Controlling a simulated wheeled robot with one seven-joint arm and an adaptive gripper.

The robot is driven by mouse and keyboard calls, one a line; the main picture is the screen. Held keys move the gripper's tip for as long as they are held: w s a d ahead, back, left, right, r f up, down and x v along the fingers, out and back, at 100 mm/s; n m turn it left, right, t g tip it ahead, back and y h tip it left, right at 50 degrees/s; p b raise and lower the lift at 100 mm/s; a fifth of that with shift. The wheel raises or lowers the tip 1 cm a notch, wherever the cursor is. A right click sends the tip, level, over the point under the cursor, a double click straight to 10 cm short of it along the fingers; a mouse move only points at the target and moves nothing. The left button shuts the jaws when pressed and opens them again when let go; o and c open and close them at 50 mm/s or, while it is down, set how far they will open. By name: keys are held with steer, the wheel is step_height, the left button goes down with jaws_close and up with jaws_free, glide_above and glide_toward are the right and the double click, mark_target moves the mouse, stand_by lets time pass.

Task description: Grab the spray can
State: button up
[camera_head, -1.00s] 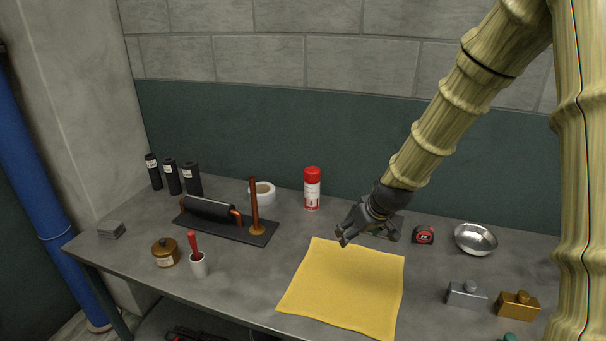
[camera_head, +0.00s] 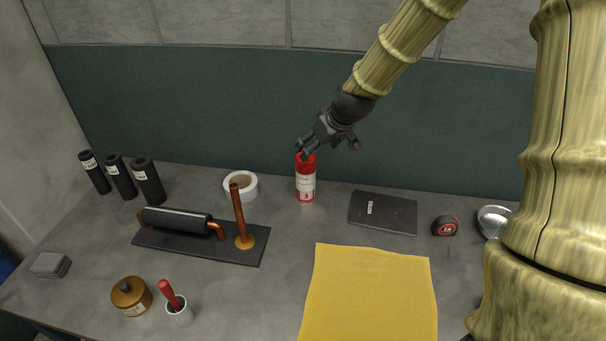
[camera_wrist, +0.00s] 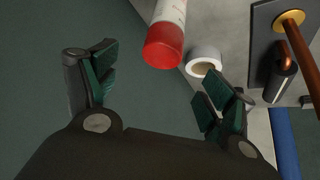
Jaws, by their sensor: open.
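The spray can (camera_head: 306,186) has a red cap and a white and red body. It stands upright at the back of the bench, near the green wall panel. My gripper (camera_head: 326,146) is open and close to the cap, overlapping its top in the head view. In the wrist view the can (camera_wrist: 164,38) lies at the top, cap toward me, ahead of the gap between the spread fingers of my gripper (camera_wrist: 160,88). Nothing is between the fingers. I cannot tell whether a finger touches the cap.
A white tape roll (camera_head: 240,185) is left of the can, beside a black base (camera_head: 190,245) with an upright copper pipe (camera_head: 238,212). A dark flat box (camera_head: 383,212) and a tape measure (camera_head: 445,226) are to the right. A yellow cloth (camera_head: 370,290) lies in front.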

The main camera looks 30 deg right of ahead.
mark_target(313, 161)
steer(key=x, duration=0.4)
steer(key=shift+w+f+p, duration=0.15)
steer(key=shift+w+p, duration=0.2)
steer(key=shift+w, duration=0.05)
steer(key=shift+s+r, duration=0.25)
steer(key=shift+s, duration=0.25)
steer(key=shift+p+x, duration=0.7)
steer(key=shift+x, duration=0.5)
steer(key=shift+p+x, duration=0.6)
steer(key=shift+x, duration=0.45)
steer(key=shift+w+a+f, duration=0.1)
steer(key=shift+w+f, duration=0.2)
steer(key=shift+f, duration=0.15)
steer(key=shift+s+r, duration=0.1)
steer(key=c, duration=1.7)
